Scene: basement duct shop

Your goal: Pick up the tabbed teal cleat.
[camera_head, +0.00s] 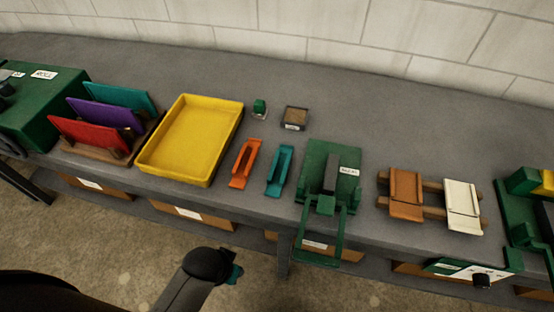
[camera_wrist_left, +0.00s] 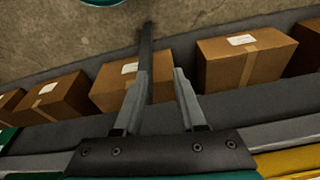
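The teal cleat (camera_head: 280,170) lies on the grey bench, a long narrow piece running front to back, between an orange cleat (camera_head: 245,163) and a green machine. I cannot make out its tab clearly. My left arm comes in low at the left in the head view, in front of the bench and away from the cleat; its fingers are not clear there. In the left wrist view my left gripper (camera_wrist_left: 160,95) has its two fingers apart with nothing between them, over the bench front and lower shelf. The cleat is not seen there. My right gripper is not in view.
A yellow tray (camera_head: 190,139) and a rack of coloured panels (camera_head: 102,118) stand left of the cleats. A green machine (camera_head: 328,179) stands close at the right. A small green block (camera_head: 260,107) and a small box (camera_head: 295,117) sit behind. The bench's back is clear.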

